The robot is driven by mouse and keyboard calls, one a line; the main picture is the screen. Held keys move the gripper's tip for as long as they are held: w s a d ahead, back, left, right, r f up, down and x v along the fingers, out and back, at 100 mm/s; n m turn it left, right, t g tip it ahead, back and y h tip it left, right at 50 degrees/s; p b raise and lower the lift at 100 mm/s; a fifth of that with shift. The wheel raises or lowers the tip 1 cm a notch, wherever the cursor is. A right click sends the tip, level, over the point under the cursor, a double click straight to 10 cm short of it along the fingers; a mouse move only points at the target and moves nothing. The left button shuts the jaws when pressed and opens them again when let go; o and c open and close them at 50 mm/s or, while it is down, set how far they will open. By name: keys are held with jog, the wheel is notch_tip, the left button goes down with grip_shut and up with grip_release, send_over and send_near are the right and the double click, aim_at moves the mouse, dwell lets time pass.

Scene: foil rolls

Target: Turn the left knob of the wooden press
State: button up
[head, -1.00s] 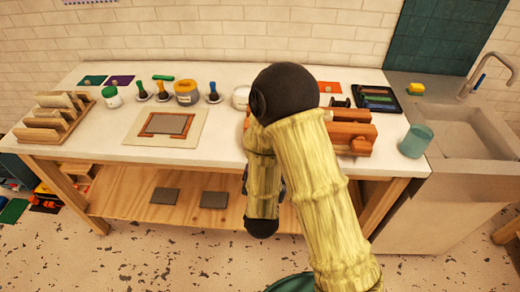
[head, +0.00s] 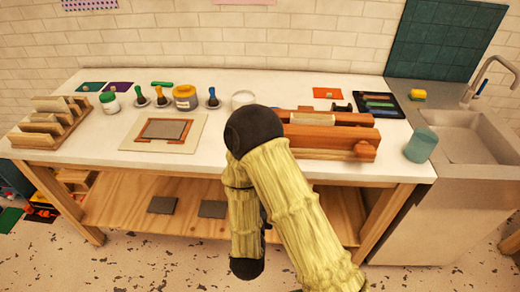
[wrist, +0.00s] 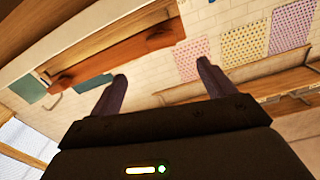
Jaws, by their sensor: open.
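The wooden press (head: 330,133) stands on the right half of the white worktable in the head view, with its left end hidden behind my arm. A knob (head: 364,150) shows near its right end; the left knob is hidden there. In the wrist view, which looks upside down, the press (wrist: 110,58) appears at the upper left with two reddish-brown knobs. The one nearer the picture's right (wrist: 160,38) seems to be the left knob. My gripper (wrist: 162,86) is open and empty, apart from the press. In the head view my arm hides it.
The worktable (head: 90,140) also holds a print board (head: 165,130), ink jars (head: 185,97), a wooden rack (head: 52,122) and a black tray (head: 378,104). A teal cup (head: 421,145) stands right of the press, beside the sink (head: 470,140). A lower shelf (head: 125,205) holds grey plates.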

jog(key=w+b, duration=0.1)
jog(key=w, duration=0.4)
jog(key=w+b, duration=0.1)
jog(key=w, duration=0.5)
jog(key=w+b, duration=0.1)
jog(key=w, duration=0.5)
jog(key=shift+d+r, duration=0.15)
jog(key=shift+d, duration=0.2)
jog(key=c, duration=1)
jog(key=shift+b, duration=0.45)
jog(key=shift+m+b, duration=0.3)
jog(key=shift+m, duration=0.1)
